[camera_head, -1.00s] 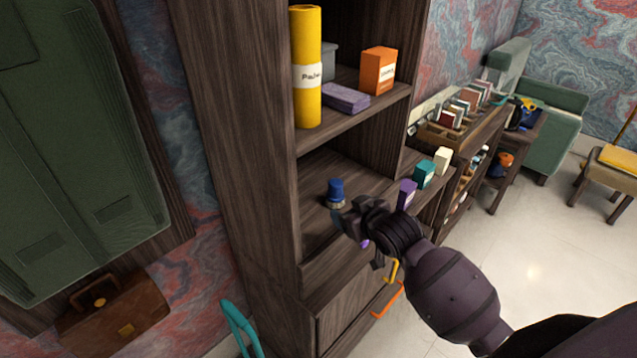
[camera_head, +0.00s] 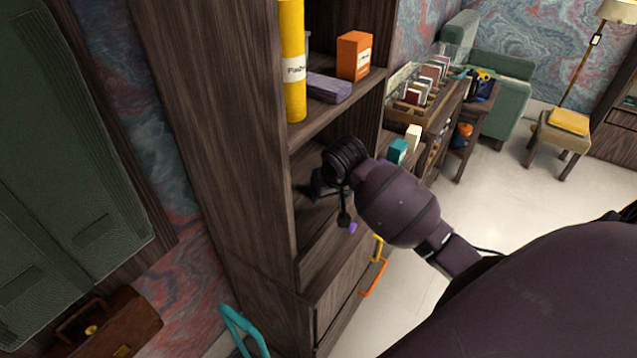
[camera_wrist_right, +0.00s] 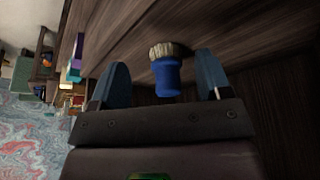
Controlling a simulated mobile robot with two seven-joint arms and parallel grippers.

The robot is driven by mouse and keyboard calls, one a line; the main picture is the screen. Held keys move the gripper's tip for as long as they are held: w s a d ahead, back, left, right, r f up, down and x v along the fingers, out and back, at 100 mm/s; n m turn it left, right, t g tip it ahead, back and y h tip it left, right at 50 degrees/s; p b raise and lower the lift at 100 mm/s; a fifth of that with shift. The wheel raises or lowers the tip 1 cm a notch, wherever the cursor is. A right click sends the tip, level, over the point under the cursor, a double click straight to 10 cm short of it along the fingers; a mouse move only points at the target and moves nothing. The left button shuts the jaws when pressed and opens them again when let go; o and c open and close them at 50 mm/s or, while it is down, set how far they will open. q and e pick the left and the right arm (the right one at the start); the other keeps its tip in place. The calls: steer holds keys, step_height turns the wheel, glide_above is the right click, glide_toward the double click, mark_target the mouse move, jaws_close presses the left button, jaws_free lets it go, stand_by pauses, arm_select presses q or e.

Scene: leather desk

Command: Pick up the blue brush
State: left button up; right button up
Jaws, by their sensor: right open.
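The blue brush (camera_wrist_right: 167,77) shows in the right wrist view, with a blue handle and pale bristles. It stands on the dark wooden shelf, between the two spread blue fingers of my right gripper (camera_wrist_right: 162,80), with space on both sides. In the head view my right gripper (camera_head: 328,185) reaches into the lower shelf compartment, and the brush is hidden behind my arm there. My right gripper is open. My left gripper is not in view.
The wooden bookcase (camera_head: 215,150) has a side wall close to my gripper. The shelf above holds a yellow roll (camera_head: 292,60), an orange box (camera_head: 354,55) and a purple stack (camera_head: 328,88). Teal and cream boxes stand to the right.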

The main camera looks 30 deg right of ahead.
steer(key=w, duration=0.2)
steer(key=w+d, duration=0.1)
steer(key=w, duration=0.2)
steer(key=w+d, duration=0.1)
steer(key=w, duration=0.2)
steer(key=shift+w+d+p, duration=0.1)
steer(key=shift+p, duration=0.25)
steer(key=shift+w+f, duration=0.2)
steer(key=shift+f, duration=0.35)
steer(key=c, duration=1.1)
steer(key=shift+r, duration=0.15)
steer(key=shift+r, duration=0.35)
steer(key=shift+s+r, duration=0.15)
steer(key=shift+r, duration=0.1)
steer(key=s+a, duration=0.2)
steer(key=s, duration=0.6)
steer(key=s+a+b, duration=0.1)
steer(key=s+a, duration=0.1)
steer(key=s, duration=0.7)
steer(key=shift+a, duration=0.3)
